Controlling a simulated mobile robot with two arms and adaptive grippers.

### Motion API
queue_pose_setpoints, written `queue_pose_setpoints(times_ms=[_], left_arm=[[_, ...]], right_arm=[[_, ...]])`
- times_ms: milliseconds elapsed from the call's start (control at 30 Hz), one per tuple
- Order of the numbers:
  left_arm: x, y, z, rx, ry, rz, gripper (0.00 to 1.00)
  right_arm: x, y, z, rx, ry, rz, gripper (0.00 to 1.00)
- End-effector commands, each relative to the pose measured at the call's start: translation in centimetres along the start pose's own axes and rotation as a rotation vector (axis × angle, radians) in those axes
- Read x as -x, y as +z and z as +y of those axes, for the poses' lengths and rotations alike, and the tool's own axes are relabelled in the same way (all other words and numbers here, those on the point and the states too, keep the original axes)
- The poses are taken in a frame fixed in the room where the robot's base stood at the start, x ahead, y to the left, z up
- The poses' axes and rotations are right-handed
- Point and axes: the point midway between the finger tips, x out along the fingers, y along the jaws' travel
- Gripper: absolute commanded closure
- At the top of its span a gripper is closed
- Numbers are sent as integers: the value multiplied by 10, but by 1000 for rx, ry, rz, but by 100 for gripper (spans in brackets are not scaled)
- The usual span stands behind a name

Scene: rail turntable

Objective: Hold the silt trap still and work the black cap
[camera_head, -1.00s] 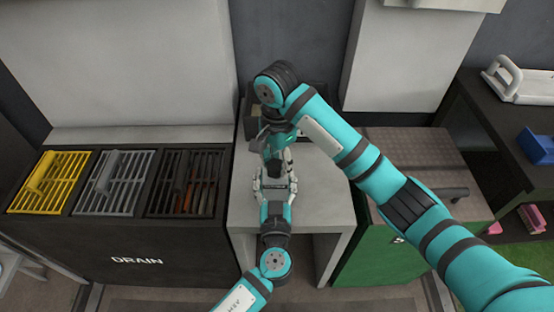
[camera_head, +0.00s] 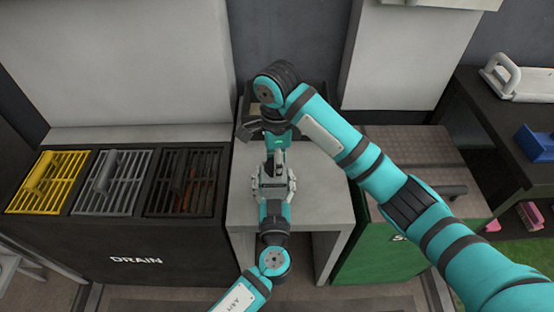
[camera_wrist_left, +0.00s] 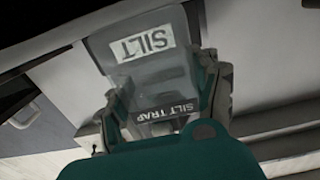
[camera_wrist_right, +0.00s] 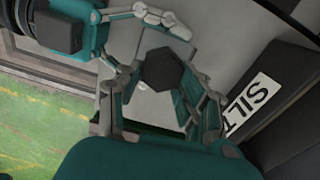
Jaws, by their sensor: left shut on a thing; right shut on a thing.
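The silt trap (camera_wrist_left: 165,111), a clear grey body with a black "SILT TRAP" label, sits between the fingers of my left gripper (camera_head: 274,172). The left gripper is shut on it above the grey bench; the head view mostly hides the trap. The black cap (camera_wrist_right: 168,68) is hexagonal and shows in the right wrist view between the fingers of my right gripper (camera_wrist_right: 163,88). The right gripper is shut on the cap, facing the left gripper. In the head view its fingertips are hard to make out.
A dark box with a white SILT label (camera_wrist_right: 252,103) stands close behind the grippers. The grey bench (camera_head: 315,190) is bare at right. Yellow, grey and dark grates lie on the DRAIN unit (camera_head: 150,238) at left. A green cabinet (camera_head: 375,250) stands at right.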

Motion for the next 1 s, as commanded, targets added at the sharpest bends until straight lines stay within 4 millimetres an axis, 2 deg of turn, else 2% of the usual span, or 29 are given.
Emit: queue_pose_setpoints(times_ms=[100, 133, 333, 667, 767, 1000], left_arm=[[0, 1, 0, -1, 0, -2, 96], [0, 1, 0, -1, 0, -2, 96], [0, 1, 0, -1, 0, -2, 96], [0, 1, 0, -1, 0, -2, 96], [0, 1, 0, -1, 0, -2, 96], [0, 1, 0, -1, 0, -1, 96]], right_arm=[[1, 1, 0, 4, 0, -2, 100], [1, 1, 0, 5, 0, -2, 61], [1, 1, 0, 5, 0, -1, 36], [4, 0, 0, 6, -2, -1, 36], [16, 0, -2, 6, -6, 1, 36], [66, -1, -2, 5, -7, 2, 36]])
